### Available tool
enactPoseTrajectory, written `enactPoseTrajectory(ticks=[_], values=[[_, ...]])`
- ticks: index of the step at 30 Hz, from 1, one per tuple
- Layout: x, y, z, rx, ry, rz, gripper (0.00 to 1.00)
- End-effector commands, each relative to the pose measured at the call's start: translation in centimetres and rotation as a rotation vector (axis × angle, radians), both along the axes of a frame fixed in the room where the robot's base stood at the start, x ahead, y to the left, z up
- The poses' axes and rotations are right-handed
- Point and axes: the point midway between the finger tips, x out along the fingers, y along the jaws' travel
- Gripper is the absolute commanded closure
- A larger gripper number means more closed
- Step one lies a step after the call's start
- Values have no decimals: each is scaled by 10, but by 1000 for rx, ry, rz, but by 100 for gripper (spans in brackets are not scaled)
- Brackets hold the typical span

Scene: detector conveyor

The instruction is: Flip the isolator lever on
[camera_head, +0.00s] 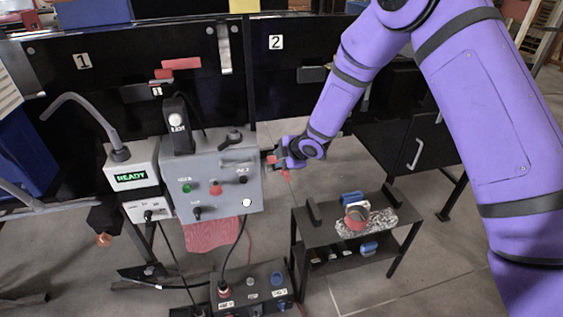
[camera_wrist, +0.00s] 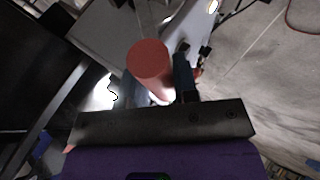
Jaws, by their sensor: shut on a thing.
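The grey control box (camera_head: 212,180) stands on the left, with a green button, a red button and several black knobs on its front. A red handle (camera_head: 271,159), which looks like the isolator lever, shows small at the box's right side. In the wrist view its round red end (camera_wrist: 148,62) sits between my two dark fingers. My gripper (camera_head: 278,160) reaches in from the right and is shut on this red handle. The fingers hide part of the handle, and I cannot tell its on or off position.
A box with a green READY display (camera_head: 131,177) stands left of the control box. A low dark cart (camera_head: 325,232) holds a red round part and blue items. A black box with sockets (camera_head: 252,285) sits below. Black panels marked 1 and 2 stand behind.

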Motion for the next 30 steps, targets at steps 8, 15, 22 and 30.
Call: enactPoseTrajectory(ticks=[8,15,22,30], values=[[4,1,4,5,-9,-1,100],[4,1,5,5,-9,-1,48],[3,1,3,3,-5,0,48],[-7,-11,19,3,-6,-2,48]])
